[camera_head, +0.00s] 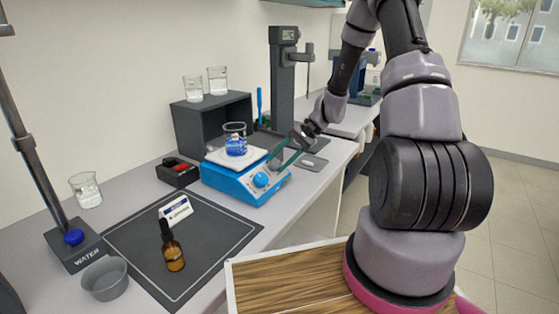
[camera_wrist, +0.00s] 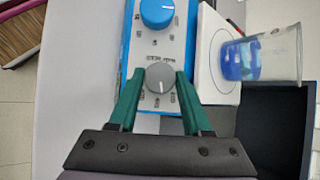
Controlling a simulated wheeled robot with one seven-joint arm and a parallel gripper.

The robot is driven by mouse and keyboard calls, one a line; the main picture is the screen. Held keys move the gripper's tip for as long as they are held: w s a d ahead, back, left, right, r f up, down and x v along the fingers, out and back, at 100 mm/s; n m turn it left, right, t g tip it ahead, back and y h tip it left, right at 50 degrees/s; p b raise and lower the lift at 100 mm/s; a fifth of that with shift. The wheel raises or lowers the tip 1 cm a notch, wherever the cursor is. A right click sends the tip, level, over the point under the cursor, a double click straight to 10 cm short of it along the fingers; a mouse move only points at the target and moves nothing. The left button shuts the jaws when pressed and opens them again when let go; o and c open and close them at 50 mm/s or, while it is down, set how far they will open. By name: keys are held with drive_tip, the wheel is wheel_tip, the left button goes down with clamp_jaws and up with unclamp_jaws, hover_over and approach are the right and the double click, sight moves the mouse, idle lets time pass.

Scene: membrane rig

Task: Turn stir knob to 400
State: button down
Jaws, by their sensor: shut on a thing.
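The blue hotplate stirrer (camera_head: 232,183) stands on the bench with a beaker of blue liquid (camera_head: 236,142) on its white top plate. In the wrist view, the beaker (camera_wrist: 262,55) shows at the right. The panel has a blue knob (camera_head: 260,180) and a grey knob (camera_wrist: 160,77); small print beside the grey knob is too blurred to read surely. My gripper (camera_wrist: 160,74) has its green fingers on both sides of the grey knob and is shut on it. The knob's pointer setting cannot be read. In the head view, my gripper (camera_head: 284,152) reaches the stirrer's right end.
A dark shelf box (camera_head: 198,127) with beakers on top stands behind the stirrer. A tall grey instrument (camera_head: 284,75) rises at the back. A black mat (camera_head: 215,232) with an amber dropper bottle (camera_head: 173,252) and a label card (camera_head: 176,210) lies in front. A small black tray (camera_head: 178,175) is at left.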

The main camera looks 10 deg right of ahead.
drive_tip(key=shift+m+t+y, duration=0.4)
drive_tip(key=shift+m+t, duration=0.1)
drive_tip(key=shift+m, duration=0.6)
drive_tip(key=shift+c, duration=1.7)
unclamp_jaws()
drive_tip(key=shift+d, duration=0.1)
drive_tip(key=v, duration=1)
drive_tip(key=shift+d+r, duration=0.15)
drive_tip(key=shift+d, duration=0.15)
